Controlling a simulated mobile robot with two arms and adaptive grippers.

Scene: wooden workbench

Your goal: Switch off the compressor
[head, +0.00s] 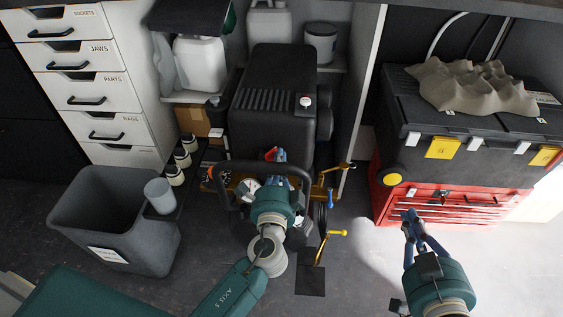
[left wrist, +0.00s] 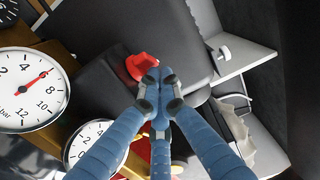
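The compressor (head: 272,90) is a dark housing in the open bay at the middle of the head view. A red switch (head: 271,153) sits at its near lower edge. In the left wrist view the red switch (left wrist: 141,66) is just beyond the fingertips against the dark housing (left wrist: 125,95). My left gripper (head: 280,156) is shut, its fingertips (left wrist: 159,82) drawn together with nothing visible between them. They overlap the switch's edge in view; I cannot tell whether they touch it. My right gripper (head: 409,214) looks shut and empty, in front of the red tool chest (head: 455,206).
Gauges (left wrist: 24,88) sit close left in the left wrist view. A dark handle loop (head: 305,178) surrounds my left wrist area. A grey bin (head: 110,220) stands left; a yellow-handled valve (head: 338,233) is right of my left arm.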

